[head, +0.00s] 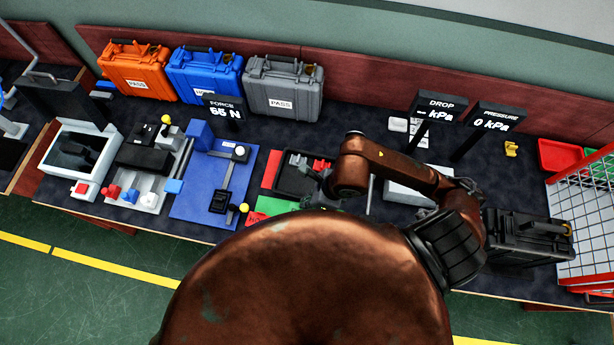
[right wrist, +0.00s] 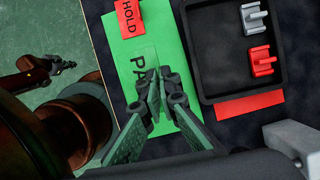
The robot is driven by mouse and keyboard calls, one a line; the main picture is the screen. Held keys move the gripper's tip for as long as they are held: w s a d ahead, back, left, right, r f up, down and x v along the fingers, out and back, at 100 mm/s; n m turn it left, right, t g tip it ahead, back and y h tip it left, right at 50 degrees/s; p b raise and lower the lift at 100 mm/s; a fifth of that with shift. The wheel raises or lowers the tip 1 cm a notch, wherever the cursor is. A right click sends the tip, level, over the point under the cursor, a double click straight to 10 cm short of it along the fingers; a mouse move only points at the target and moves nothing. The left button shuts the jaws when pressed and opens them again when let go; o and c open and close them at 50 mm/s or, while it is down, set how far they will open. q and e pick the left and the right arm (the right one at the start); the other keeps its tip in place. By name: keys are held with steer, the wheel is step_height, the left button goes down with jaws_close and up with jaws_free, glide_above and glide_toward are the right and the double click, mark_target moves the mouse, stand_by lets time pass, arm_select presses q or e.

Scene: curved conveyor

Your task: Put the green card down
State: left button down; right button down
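The green card (right wrist: 172,42) lies below my right gripper (right wrist: 156,74) in the right wrist view, with the letters "PA" showing and the rest of its word hidden by the fingers. The fingertips are close together on a thin, clear upright piece at the card's middle. The card looks flat, but I cannot tell whether it touches the table. In the head view the green card (head: 274,206) is partly hidden behind my arm. A small brown part with a dark end, perhaps my left gripper (right wrist: 58,66), shows at the left of the wrist view, too small to read.
A red HOLD card (right wrist: 128,18) overlaps the green card's upper left. A black tray (right wrist: 213,82) with grey and red clips stands right of it. Another red card (right wrist: 248,106) lies below the tray. A blue fixture board (head: 190,195) is to the left.

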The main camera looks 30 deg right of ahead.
steer(key=w+d+f, duration=0.2)
steer(key=w+f, duration=0.1)
steer(key=w+d+f, duration=0.2)
steer(key=w, duration=0.2)
steer(key=w+d+f+b, duration=0.1)
steer(key=w+d+f, duration=0.1)
steer(key=w+f, duration=0.1)
steer(key=shift+w+f, duration=0.35)
steer(key=shift+w, duration=0.35)
steer(key=shift+w+d+f, duration=0.1)
steer(key=shift+w+f, duration=0.25)
steer(key=shift+f, duration=0.1)
steer(key=shift+w+d+f, duration=0.1)
steer(key=shift+f, duration=1.55)
steer(key=shift+f+b, duration=0.1)
steer(key=shift+b, duration=0.2)
steer(key=c, duration=2.2)
jaws_free()
steer(key=shift+o, duration=0.2)
steer(key=v, duration=1.2)
steer(key=shift+p, duration=0.45)
